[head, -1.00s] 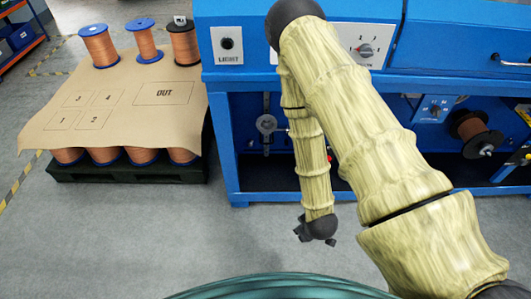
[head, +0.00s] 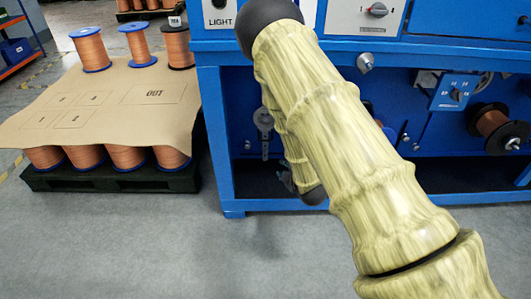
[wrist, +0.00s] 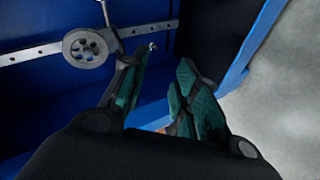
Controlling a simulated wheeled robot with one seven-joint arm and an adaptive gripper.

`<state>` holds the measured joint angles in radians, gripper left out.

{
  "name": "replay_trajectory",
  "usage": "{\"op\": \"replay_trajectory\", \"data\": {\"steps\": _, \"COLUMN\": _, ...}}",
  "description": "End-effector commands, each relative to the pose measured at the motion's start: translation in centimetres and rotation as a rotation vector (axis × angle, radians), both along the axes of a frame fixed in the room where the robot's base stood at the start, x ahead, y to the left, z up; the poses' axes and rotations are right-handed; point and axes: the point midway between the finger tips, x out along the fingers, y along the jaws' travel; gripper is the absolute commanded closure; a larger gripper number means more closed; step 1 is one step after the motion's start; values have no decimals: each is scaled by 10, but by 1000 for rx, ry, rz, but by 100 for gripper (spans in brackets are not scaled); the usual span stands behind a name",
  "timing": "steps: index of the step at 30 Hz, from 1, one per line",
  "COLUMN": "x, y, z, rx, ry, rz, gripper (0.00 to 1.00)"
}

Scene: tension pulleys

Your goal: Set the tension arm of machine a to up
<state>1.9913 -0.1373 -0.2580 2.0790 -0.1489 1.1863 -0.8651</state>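The grey tension arm's pulley wheel (head: 264,119) sits on a perforated rail in the left bay of the blue machine. In the wrist view the spoked pulley (wrist: 85,47) is at upper left, on the rail (wrist: 35,51), with a thin grey arm running from it. I cannot read a machine letter. My gripper (wrist: 167,58) has its two teal fingers apart with nothing between them. It is to the right of the pulley in the wrist view, not touching it. In the head view my gripper (head: 287,181) is mostly hidden behind my arm.
The blue machine's frame (head: 222,150) edges the bay. A pallet (head: 110,181) with several copper spools and a cardboard sheet (head: 100,110) stands at left. The floor in front is clear.

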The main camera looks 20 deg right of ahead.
Motion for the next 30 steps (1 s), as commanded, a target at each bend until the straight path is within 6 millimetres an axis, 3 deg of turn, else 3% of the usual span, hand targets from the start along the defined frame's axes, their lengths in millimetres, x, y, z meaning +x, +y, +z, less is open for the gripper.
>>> {"op": "replay_trajectory", "data": {"steps": 1, "x": 13, "y": 1, "z": -11, "rx": -33, "ry": -37, "rz": 29, "gripper": 70}}
{"op": "replay_trajectory", "data": {"steps": 9, "x": 66, "y": 5, "z": 4, "rx": -197, "ry": -211, "rz": 151, "gripper": 70}}
{"op": "replay_trajectory", "data": {"steps": 22, "x": 97, "y": 10, "z": 15, "rx": -275, "ry": -291, "rz": 203, "gripper": 70}}
{"op": "replay_trajectory", "data": {"steps": 30, "x": 137, "y": 15, "z": 4, "rx": -275, "ry": -291, "rz": 202, "gripper": 70}}
